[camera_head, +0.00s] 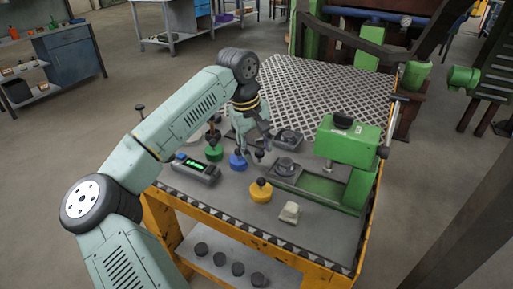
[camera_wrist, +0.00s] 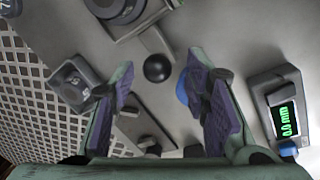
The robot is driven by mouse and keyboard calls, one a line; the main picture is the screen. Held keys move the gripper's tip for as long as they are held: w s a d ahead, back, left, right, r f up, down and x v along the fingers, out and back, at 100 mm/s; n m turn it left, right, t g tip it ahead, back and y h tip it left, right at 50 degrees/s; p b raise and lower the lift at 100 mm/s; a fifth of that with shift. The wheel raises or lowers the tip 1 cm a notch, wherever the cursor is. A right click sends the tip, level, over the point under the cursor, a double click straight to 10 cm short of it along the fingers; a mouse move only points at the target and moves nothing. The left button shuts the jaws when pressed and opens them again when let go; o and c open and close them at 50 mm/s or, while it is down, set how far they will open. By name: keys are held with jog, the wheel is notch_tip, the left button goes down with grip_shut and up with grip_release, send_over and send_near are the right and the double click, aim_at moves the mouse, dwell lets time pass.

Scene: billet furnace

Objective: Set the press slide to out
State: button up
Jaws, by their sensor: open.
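The green press (camera_head: 345,145) stands at the right of the bench. Its slide (camera_head: 285,167), a dark plate bearing a round piece, lies left of the press head, clear of the ram. The slide shows at the top of the wrist view (camera_wrist: 122,18), with a short rod ending in a black ball knob (camera_wrist: 158,68). My gripper (camera_head: 257,146) is low over the bench, at the slide's left end. In the wrist view my gripper (camera_wrist: 160,82) is open, its purple-padded fingers on either side of the knob in the picture. I cannot tell whether either finger touches it.
A blue knobbed piece (camera_head: 238,161) is close to my gripper. Green (camera_head: 214,152) and yellow (camera_head: 260,192) ones stand nearby. A gauge with a green display (camera_head: 195,169) lies left. A pale block (camera_head: 290,212) sits in front. A perforated plate (camera_head: 325,95) covers the back.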

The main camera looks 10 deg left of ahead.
notch_tip(320, 180, up, 12)
jog(key=s+a, duration=0.1)
jog(key=shift+s+a+f, duration=0.15)
jog(key=shift+s+a, duration=0.05)
jog(key=shift+a, duration=0.2)
